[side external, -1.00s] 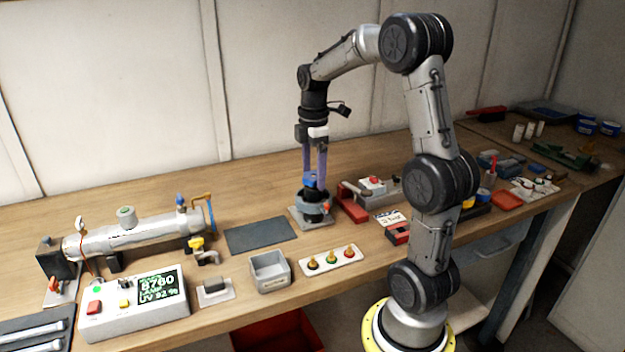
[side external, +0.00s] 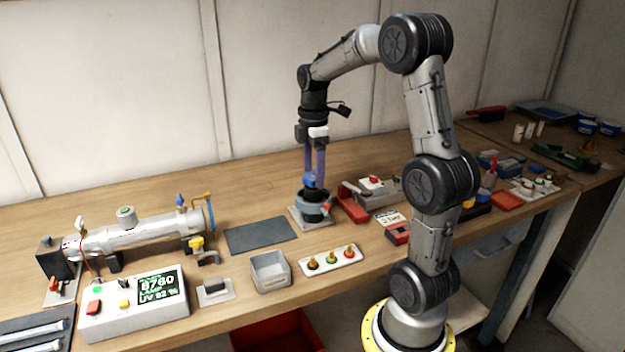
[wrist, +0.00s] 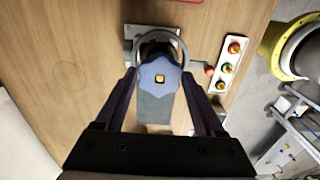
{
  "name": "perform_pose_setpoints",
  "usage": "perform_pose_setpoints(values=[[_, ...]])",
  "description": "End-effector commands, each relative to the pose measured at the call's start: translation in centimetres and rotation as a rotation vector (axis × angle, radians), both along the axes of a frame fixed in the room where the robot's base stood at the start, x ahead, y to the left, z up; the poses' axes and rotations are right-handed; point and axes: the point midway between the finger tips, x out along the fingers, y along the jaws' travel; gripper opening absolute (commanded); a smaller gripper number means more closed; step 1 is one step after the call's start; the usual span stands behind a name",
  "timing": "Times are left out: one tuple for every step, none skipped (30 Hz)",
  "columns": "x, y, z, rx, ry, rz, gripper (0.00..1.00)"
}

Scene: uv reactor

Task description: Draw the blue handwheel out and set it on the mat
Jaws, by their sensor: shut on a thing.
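The blue handwheel (side external: 310,181) is between my gripper's fingers, above the dark round holder (side external: 314,212) on its square base plate. In the wrist view the handwheel (wrist: 158,79) is a blue lobed disc with a yellow centre. My gripper (wrist: 159,80) points down and is shut on it, one finger on each side. It also shows in the side view (side external: 314,176). I cannot tell whether the handwheel's lower part is still inside the holder. The dark grey mat (side external: 260,235) lies bare on the bench, left of the holder. Part of the mat (wrist: 155,112) shows beyond the handwheel.
A white plate with coloured knobs (side external: 331,260) and a grey bin (side external: 270,272) are in front. A red-handled device (side external: 352,205) stands close right of the holder. The reactor tube (side external: 140,235) is left of the mat.

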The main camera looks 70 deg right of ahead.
Motion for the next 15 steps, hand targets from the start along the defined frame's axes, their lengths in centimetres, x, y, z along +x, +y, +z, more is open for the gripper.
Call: perform_pose_setpoints(values=[[0.0,0.0,0.0,0.0,0.0,0.0,0.22],[0.0,0.0,0.0,0.0,0.0,0.0,0.22],[0.0,0.0,0.0,-0.001,-0.001,0.0,0.22],[0.0,0.0,0.0,-0.001,-0.001,0.0,0.22],[0.0,0.0,0.1,-0.001,-0.001,0.0,0.22],[0.0,0.0,0.1,-0.001,-0.001,0.0,0.22],[0.0,0.0,0.2,-0.001,-0.001,0.0,0.22],[0.0,0.0,0.3,-0.001,-0.001,0.0,0.22],[0.0,0.0,0.4,-0.001,-0.001,0.0,0.22],[0.0,0.0,0.5,-0.001,-0.001,0.0,0.22],[0.0,0.0,0.6,-0.001,-0.001,0.0,0.22],[0.0,0.0,0.7,-0.001,-0.001,0.0,0.22],[0.0,0.0,0.9,-0.001,-0.001,0.0,0.22],[0.0,0.0,1.0,-0.001,-0.001,0.0,0.22],[0.0,0.0,1.1,-0.001,-0.001,0.0,0.22]])
